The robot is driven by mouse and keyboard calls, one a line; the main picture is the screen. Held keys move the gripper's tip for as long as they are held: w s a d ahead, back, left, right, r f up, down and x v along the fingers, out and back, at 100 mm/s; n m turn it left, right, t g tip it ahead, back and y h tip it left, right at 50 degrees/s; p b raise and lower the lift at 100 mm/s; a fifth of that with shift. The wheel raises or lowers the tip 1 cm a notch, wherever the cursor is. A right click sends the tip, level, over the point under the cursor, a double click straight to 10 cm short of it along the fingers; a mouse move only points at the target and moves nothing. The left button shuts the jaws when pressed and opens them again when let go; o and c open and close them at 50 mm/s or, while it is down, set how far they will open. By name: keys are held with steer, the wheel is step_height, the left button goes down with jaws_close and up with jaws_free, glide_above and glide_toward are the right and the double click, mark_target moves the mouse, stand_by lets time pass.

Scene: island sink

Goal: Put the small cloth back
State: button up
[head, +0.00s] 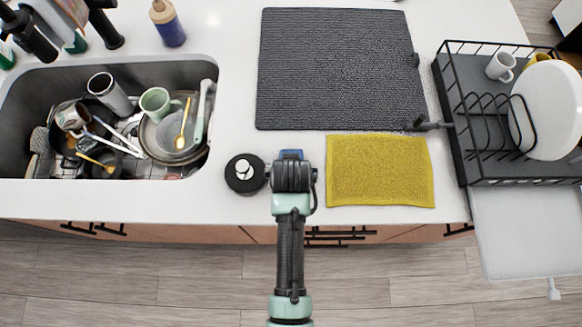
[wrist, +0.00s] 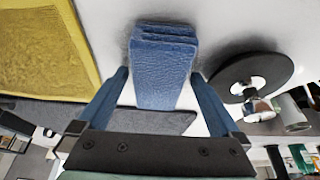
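A small blue textured item in stacked layers, like a folded cloth (head: 291,154), is on the white counter, mostly hidden by my arm in the head view. In the wrist view the blue folded cloth (wrist: 163,62) shows clearly between and beyond my fingertips. My gripper (wrist: 160,78) is open, with one finger on each side of it. A narrow gap shows on the left; on the right I cannot tell whether the finger touches. A larger yellow cloth (head: 380,171) lies flat to the right; it also shows in the wrist view (wrist: 45,50).
A black round object (head: 245,173) stands just left of my gripper. The sink (head: 188,70) at left holds dishes. A dark drying mat (head: 335,65) lies behind. A black dish rack (head: 462,150) with a plate and mugs is at right.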

steer(key=shift+r, duration=0.25)
steer(key=v, duration=1.2)
steer(key=w+r+t, duration=0.4)
steer(key=w+r, duration=0.2)
steer(key=r, duration=0.3)
steer(key=w+r+t, duration=0.3)
steer(key=w+r, duration=0.3)
steer(key=r, duration=0.3)
step_height(320, 180, up, 17)
steer(key=w+t, duration=0.3)
steer(key=t, duration=0.3)
steer(key=s+r+t, duration=0.3)
steer(key=s+r, duration=0.1)
steer(key=r, duration=0.5)
steer(key=s+r+t, duration=0.3)
steer(key=s+r, duration=0.1)
steer(key=r, duration=0.4)
steer(key=s+r+t, duration=0.3)
steer(key=s+r, duration=0.1)
steer(key=r, duration=0.5)
steer(key=shift+r+t, duration=0.35)
steer(key=shift+t, duration=0.05)
